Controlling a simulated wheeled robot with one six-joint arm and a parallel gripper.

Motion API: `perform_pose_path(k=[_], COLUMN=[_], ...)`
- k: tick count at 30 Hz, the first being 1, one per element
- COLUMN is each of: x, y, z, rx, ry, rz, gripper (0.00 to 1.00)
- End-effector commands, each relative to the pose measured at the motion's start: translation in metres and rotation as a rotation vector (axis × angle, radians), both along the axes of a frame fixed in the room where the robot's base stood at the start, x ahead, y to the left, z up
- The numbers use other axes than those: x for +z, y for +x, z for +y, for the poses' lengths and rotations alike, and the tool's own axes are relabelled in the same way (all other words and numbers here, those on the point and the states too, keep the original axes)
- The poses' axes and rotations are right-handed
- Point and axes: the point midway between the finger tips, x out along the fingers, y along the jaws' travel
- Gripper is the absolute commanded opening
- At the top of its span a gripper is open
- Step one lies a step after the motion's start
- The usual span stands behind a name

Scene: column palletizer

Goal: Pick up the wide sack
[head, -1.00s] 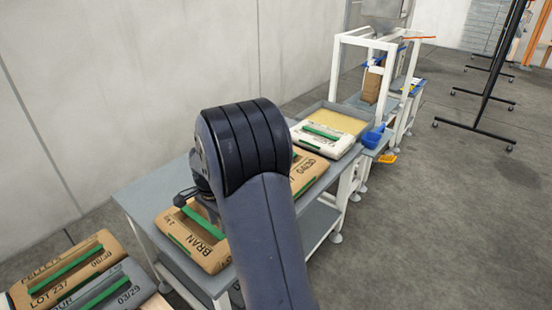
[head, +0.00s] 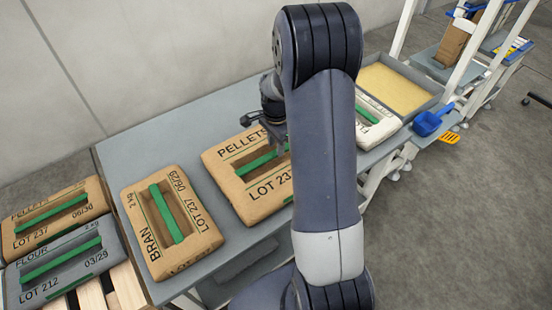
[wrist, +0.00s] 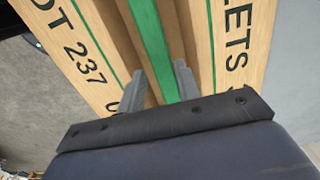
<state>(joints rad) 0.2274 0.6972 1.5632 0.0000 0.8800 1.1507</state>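A wide tan PELLETS sack (head: 250,203) with a green handle bar (head: 262,160) over a recess lies flat on the grey table; it looks broader than the BRAN sack (head: 158,252) to its left. My gripper (head: 277,128) is above its far side, and my arm hides the sack's right part. In the wrist view the sack (wrist: 90,45) fills most of the picture. My gripper (wrist: 159,78) is open there, its two fingers pointing at the sack on either side of the green bar, with gaps showing. Whether the fingertips have reached bar height I cannot tell.
A white sack (head: 370,128) lies farther right, before a grey tray (head: 425,100) of yellow material. A blue scoop (head: 432,121) is beyond. At left, another PELLETS sack (head: 40,200) and a grey FLOUR sack (head: 85,278) lie by wooden slats (head: 126,288). A wall stands behind the table.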

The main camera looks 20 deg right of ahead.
Motion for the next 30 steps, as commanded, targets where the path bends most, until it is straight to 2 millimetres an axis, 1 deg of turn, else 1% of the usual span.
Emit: perform_pose_path(k=[6,9,13,19,30], x=[-0.030,-0.042,-0.048,-0.048,-0.048], y=[0.000,0.001,0.001,0.001,0.001], z=[0.001,0.000,0.000,0.000,0.000], rx=[0.000,0.000,0.000,0.000,0.000], ry=[0.001,0.000,0.001,0.000,0.000], rz=[0.004,0.003,0.002,0.001,0.001], gripper=[0.32,0.32,0.32,0.32,0.02])
